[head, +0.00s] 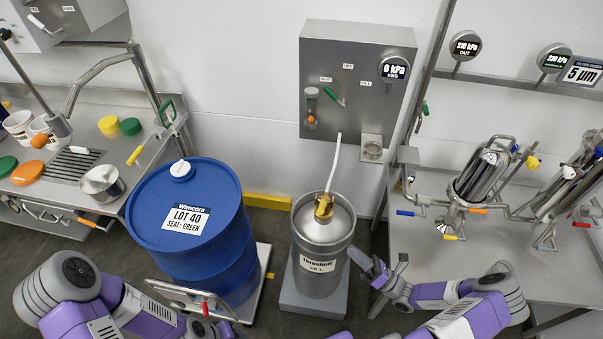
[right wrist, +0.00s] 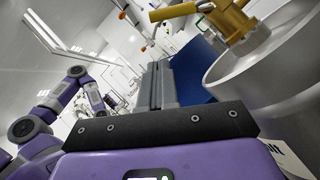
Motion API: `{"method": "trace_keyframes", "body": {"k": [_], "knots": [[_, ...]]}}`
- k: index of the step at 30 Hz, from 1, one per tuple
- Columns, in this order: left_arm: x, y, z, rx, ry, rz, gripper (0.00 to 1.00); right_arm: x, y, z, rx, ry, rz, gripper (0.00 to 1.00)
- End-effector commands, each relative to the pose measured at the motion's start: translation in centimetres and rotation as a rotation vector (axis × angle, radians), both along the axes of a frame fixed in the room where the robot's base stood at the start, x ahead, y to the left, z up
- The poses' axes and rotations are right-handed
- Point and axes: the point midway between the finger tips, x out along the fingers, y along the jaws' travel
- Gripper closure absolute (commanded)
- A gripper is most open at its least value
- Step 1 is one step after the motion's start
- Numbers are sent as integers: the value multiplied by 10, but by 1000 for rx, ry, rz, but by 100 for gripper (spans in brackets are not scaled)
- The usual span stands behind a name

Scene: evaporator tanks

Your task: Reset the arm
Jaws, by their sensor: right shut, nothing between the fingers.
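My right gripper (head: 372,266) is at the right side of the steel keg in the head view. In the right wrist view its grey fingers (right wrist: 160,85) are together with nothing between them. The steel keg (head: 318,245), labelled Threnholt, stands upright with a yellow coupler (head: 323,207) on top; its rim and coupler (right wrist: 235,18) fill the right of the wrist view. I cannot tell from the pictures whether the fingers touch the keg; nothing is held. My left arm (head: 145,312) reaches in from the lower left. Its grey end is near the bottom edge, and the fingers cannot be made out.
A blue drum (head: 205,255) stands left of the keg, on a platform with a rail. A steel control box (head: 345,85) hangs on the wall behind. A steel bench (head: 500,245) with filter housings (head: 483,175) is at the right. A sink counter (head: 60,185) is at the left.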

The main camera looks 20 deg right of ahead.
Motion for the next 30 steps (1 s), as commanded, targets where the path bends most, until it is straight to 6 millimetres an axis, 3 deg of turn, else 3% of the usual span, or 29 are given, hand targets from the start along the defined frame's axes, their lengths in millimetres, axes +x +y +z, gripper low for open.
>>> {"method": "trace_keyframes", "body": {"k": [5, 8, 11, 13, 15, 18, 21, 24, 30], "knots": [[0, 0, 0, 0, 0, 0, 57, 1, 5, -1, -10, 3, 15, 100], [0, 0, 1, 0, 0, 0, 57, 5, 32, -4, -71, 21, 94, 100], [0, 0, 2, 0, 0, 0, 57, 2, 86, -15, -221, 42, 261, 100], [0, 0, 4, 0, 0, 0, 57, -11, 133, -28, -387, 36, 427, 100], [0, 0, 5, 0, 0, 0, 57, -32, 172, -44, -576, -3, 595, 100], [0, 0, 7, 0, 0, 0, 57, -66, 206, -68, -851, -115, 811, 100], [0, 0, 9, 0, 0, 0, 57, -95, 219, -90, -1124, -290, 997, 100], [0, 0, 11, 0, 0, 0, 57, -110, 218, -107, -1387, -528, 1142, 100], [0, 0, 14, 0, 0, 0, 57, -99, 207, -115, -1810, -1096, 1266, 100]]}}
